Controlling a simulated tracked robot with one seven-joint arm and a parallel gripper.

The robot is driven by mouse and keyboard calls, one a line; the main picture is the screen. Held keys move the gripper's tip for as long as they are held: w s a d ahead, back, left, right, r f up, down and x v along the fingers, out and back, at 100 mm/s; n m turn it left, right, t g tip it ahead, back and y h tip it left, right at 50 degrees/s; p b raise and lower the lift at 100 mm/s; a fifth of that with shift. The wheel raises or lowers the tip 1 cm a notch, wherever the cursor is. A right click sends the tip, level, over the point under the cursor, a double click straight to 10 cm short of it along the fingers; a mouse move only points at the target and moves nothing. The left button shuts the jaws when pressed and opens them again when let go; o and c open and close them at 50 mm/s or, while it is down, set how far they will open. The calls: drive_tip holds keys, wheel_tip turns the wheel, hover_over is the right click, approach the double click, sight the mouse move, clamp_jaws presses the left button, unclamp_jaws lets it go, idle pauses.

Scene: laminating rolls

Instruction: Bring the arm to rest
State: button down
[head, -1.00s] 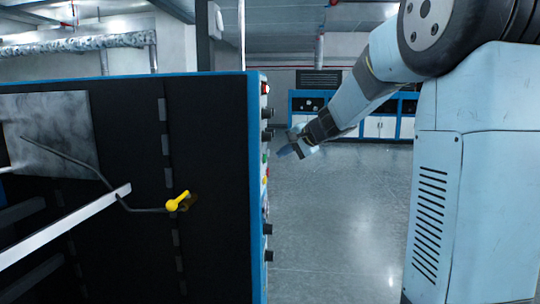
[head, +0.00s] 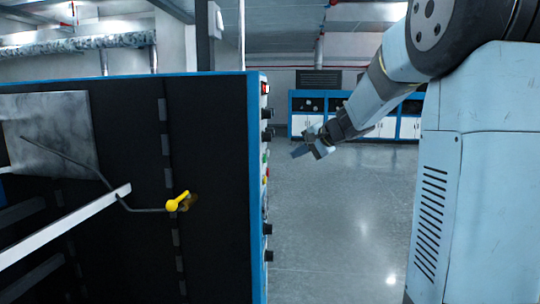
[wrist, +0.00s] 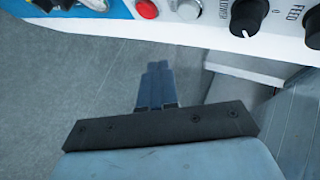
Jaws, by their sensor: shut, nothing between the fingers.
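My gripper (head: 300,150) is in the middle of the head view, to the right of the dark machine's control edge and apart from it. Its fingers are together and point left and slightly down. In the wrist view my gripper (wrist: 154,72) shows its fingers side by side with nothing between them, over grey floor. My arm reaches down to it from the upper right.
A dark machine (head: 215,120) with a blue frame stands at the left. Its control panel (wrist: 195,12) has a red button (wrist: 147,9) and black knobs (wrist: 246,16). A yellow handle (head: 177,202) sticks out. Blue-and-white cabinets (head: 305,124) stand far behind. The floor (head: 330,225) is clear.

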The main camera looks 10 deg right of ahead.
drive_tip(key=s+f+n+g+h, duration=0.1)
drive_tip(key=s+f+n+h, duration=0.1)
drive_tip(key=s, duration=1)
drive_tip(key=s+a+f+n+g+h, duration=0.1)
drive_tip(key=s+n, duration=0.3)
drive_tip(key=s, duration=0.8)
drive_tip(key=s+f+n+g+h, duration=0.1)
drive_tip(key=s+f+n+h, duration=0.2)
drive_tip(key=s, duration=0.9)
drive_tip(key=shift+a+f+g+h, duration=0.3)
drive_tip(key=shift+f+h, duration=0.15)
drive_tip(key=shift+h, duration=0.15)
drive_tip(key=shift+w+a, duration=0.1)
